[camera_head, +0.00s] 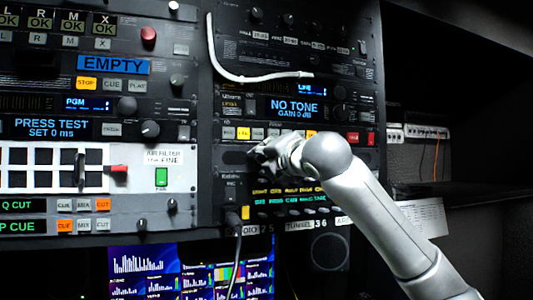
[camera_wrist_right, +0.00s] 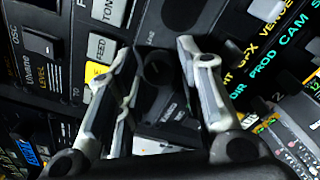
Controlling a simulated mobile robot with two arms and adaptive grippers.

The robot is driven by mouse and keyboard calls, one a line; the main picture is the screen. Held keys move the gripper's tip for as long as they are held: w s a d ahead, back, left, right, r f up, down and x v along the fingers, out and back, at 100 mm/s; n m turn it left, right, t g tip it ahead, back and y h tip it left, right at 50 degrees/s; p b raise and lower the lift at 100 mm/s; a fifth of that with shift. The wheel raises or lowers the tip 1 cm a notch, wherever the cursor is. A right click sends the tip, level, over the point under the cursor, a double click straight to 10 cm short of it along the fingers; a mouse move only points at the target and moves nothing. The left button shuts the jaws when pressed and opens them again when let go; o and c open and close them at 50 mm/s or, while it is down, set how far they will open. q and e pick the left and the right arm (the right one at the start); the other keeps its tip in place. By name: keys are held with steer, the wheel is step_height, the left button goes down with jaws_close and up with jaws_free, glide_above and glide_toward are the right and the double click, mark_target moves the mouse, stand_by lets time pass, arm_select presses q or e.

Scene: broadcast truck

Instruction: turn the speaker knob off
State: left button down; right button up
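My right gripper (camera_head: 262,153) reaches in from the right to the rack panel below the NO TONE display. In the right wrist view, its two fingers (camera_wrist_right: 155,58) are apart, one on each side of a dark round knob (camera_wrist_right: 158,74). This knob appears to be the speaker knob, but no label confirms it. I cannot tell whether the fingers touch it. In the head view the knob is hidden behind the gripper. Which way the knob points is too dark to read. My left gripper is not in view.
Lit buttons (camera_head: 243,133) sit just above the gripper, and rows of glowing labels (camera_head: 290,201) lie below it. A cable (camera_head: 238,235) hangs from a plug at lower left. A white cable (camera_head: 235,75) loops above. A dark shelf (camera_head: 485,148) opens at right.

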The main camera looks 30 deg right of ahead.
steer(key=shift+w, duration=0.1)
steer(key=shift+c, duration=0.3)
steer(key=c, duration=0.7)
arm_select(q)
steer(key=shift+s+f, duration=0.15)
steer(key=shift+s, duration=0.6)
arm_select(e)
steer(key=shift+f, duration=0.1)
